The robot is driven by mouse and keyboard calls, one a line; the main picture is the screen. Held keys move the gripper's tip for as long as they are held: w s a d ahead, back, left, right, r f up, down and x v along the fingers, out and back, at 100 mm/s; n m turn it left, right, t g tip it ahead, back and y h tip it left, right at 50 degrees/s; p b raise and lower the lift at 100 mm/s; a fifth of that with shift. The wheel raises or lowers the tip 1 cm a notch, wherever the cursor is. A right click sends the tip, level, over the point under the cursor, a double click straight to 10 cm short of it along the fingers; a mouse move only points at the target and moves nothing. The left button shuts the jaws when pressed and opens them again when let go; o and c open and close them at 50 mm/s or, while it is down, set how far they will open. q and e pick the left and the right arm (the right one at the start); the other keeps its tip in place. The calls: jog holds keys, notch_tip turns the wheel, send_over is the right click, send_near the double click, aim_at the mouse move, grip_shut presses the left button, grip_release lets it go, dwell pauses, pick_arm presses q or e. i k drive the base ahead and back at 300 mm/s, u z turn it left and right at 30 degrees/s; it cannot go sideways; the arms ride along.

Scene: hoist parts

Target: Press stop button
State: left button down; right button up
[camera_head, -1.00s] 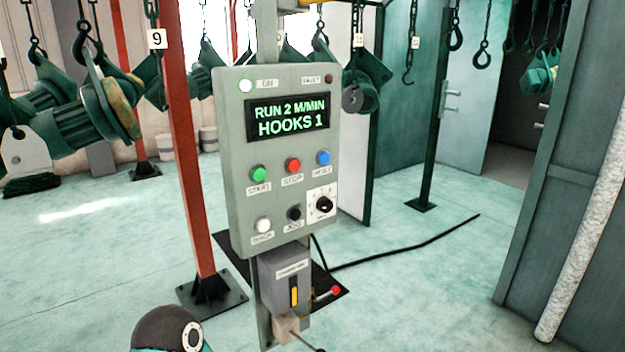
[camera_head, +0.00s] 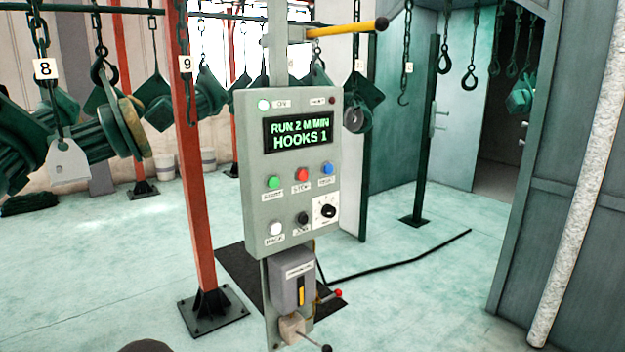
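The red stop button (camera_head: 302,174) is on the grey control panel (camera_head: 258,210), in the middle of a row between a green button (camera_head: 273,182) and a blue button (camera_head: 326,168). The panel's display (camera_head: 298,131) reads "RUN 2 M/MIN HOOKS 1". A dark rounded shape shows at the bottom edge, perhaps part of my own arm. Neither of my grippers is in view, and nothing touches the panel.
A red post (camera_head: 196,180) stands left of the panel. Chains with hooks and green parts (camera_head: 115,125) hang on the left and behind. A yellow bar (camera_head: 345,30) with a black end juts right above the panel. A black cable (camera_head: 410,258) lies on the floor.

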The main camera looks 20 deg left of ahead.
aim_at(303, 174)
jog(key=u, duration=0.1)
jog(key=i, duration=0.95)
jog(key=z, duration=0.1)
